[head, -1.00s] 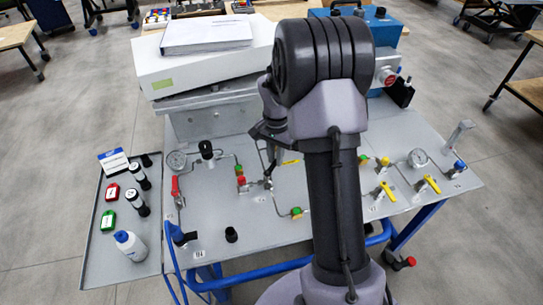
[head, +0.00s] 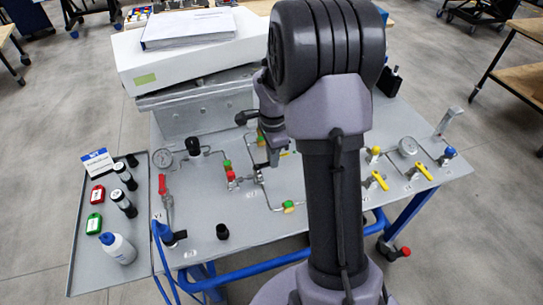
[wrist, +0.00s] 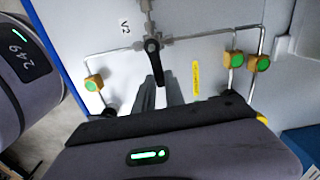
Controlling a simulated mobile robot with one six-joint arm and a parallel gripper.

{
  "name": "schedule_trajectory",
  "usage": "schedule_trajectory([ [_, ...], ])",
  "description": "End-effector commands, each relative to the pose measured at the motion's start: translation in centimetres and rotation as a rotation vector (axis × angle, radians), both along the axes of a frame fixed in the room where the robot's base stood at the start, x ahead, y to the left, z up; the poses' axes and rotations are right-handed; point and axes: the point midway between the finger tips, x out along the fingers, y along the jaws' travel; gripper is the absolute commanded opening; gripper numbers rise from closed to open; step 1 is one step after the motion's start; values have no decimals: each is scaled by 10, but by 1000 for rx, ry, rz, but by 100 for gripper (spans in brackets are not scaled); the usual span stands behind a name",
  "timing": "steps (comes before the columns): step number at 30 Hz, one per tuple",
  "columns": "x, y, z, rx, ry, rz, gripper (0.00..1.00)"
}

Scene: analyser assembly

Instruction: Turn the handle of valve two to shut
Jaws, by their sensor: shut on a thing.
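Valve two, marked by a V2 label (wrist: 125,27), is in the upper middle of the wrist view. Its black handle (wrist: 153,57) points down the picture, toward me, from the pipe junction. My gripper (wrist: 157,88) is shut on the lower end of this handle, with a grey finger on either side. How deep the handle sits between the fingers cannot be told. In the head view my gripper (head: 272,153) is low over the panel middle, partly behind my own arm, and the handle cannot be made out there.
Thin pipes with green-capped fittings (wrist: 93,84) run on both sides of the valve. In the head view, yellow-handled valves (head: 379,180) stand to the right on the grey panel (head: 200,215). A tray (head: 80,275) with a bottle (head: 117,247) is at the left.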

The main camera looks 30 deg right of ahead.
Motion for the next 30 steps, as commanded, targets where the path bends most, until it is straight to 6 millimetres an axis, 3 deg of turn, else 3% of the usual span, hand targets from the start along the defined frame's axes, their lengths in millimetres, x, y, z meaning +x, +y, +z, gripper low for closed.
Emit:
schedule_trajectory([
  [19, -2, 1, 0, 0, 0, -48, 0],
  [20, -2, 1, 0, 0, 0, -48, 16],
  [23, -2, 1, 0, 0, 0, -48, 36],
  [30, -2, 1, 0, 0, 0, -47, 36],
])
